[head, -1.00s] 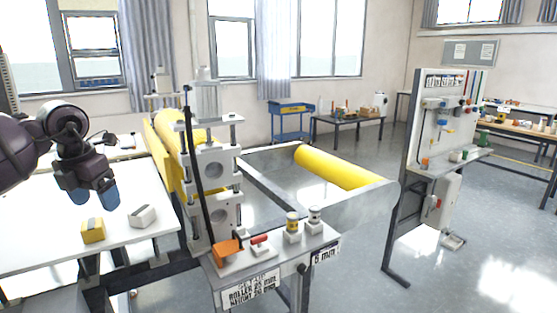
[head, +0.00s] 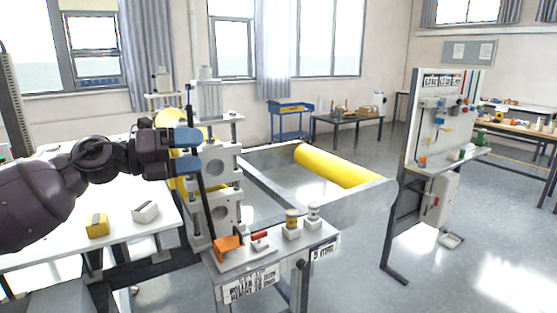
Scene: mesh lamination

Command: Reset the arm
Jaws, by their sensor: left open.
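My left arm comes in from the left over the white table. My left gripper (head: 188,150) is open, with its two blue fingertips one above the other. In the picture it overlaps the upper part of the grey roller stand (head: 219,210) and the black rod in front of it. I cannot tell whether it touches them. Nothing shows between the fingers. My right gripper is out of view.
A yellow block (head: 97,226) and a whitish block (head: 145,212) lie on the white table (head: 120,248). The laminating machine has a yellow roller (head: 340,166) and a front ledge with an orange part (head: 228,246) and a red switch (head: 259,236). A tool panel (head: 437,125) stands right.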

